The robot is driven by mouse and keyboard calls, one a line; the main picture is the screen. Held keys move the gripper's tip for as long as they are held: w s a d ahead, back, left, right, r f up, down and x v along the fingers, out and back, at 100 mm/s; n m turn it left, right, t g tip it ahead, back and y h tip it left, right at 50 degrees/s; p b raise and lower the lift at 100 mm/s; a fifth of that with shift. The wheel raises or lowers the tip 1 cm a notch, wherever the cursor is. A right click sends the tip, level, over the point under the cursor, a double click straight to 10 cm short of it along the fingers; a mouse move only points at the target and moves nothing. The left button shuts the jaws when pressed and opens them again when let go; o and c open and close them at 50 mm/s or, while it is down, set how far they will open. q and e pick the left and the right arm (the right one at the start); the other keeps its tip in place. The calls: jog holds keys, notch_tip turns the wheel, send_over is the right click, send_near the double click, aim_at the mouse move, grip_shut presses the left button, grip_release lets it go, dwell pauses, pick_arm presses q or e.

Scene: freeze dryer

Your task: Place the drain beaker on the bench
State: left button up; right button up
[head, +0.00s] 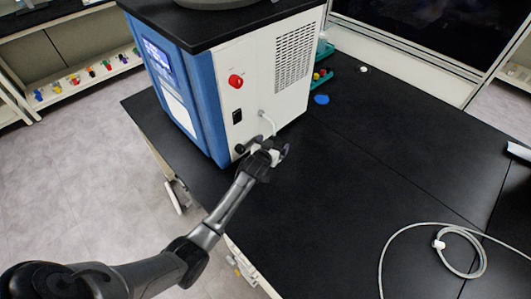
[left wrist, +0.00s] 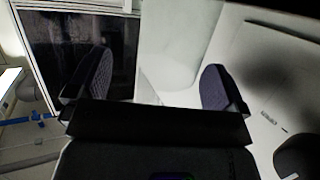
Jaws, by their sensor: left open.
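My left gripper (head: 268,149) is at the lower part of the freeze dryer's white side panel, just above the black bench (head: 345,190). In the left wrist view its two fingers stand wide apart, so it is open (left wrist: 156,76). A pale, smooth shape with a rounded edge (left wrist: 178,40) shows beyond and between the fingers; I cannot tell whether it is a beaker or part of the machine. I cannot make out the drain beaker clearly in either view. My right gripper is not in view.
The blue and white freeze dryer (head: 255,85) stands on the bench, with a short white hose (head: 267,122) low on its side. A coiled pale cable (head: 440,228) lies at right. The middle of the bench is clear.

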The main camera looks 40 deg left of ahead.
pick_arm(q)
jog(key=p+v, duration=0.2)
jog(key=v, duration=0.9)
jog(key=s+d+f+m+g+h, duration=0.1)
jog(key=s+d+f, duration=0.1)
jog(key=s, duration=0.3)
jog(key=s+d+f+m+g+h, duration=0.1)
jog(key=s+d+g, duration=0.1)
jog(key=s, duration=0.4)
jog(key=s+d+f+g, duration=0.2)
jog(key=s+d, duration=0.2)
jog(key=s, duration=0.1)
jog(key=shift+s+d+f+m+h, duration=0.15)
jog(key=shift+d+f+m+h, duration=0.15)
jog(key=shift+m+h, duration=0.1)
jog(key=s+d+r+m+g+h, duration=0.1)
jog(key=s+d+g, duration=0.4)
jog(key=s, duration=1.1)
jog(key=shift+s+d+r+m+h, duration=0.15)
jog(key=shift+s+d+m+h, duration=0.25)
jog(key=shift+d+m, duration=0.55)
jog(key=shift+w, duration=0.1)
jog(key=shift+r, duration=0.1)
notch_tip(320, 180, up, 29)
jog(key=p, duration=2.8)
jog(key=shift+p, duration=0.4)
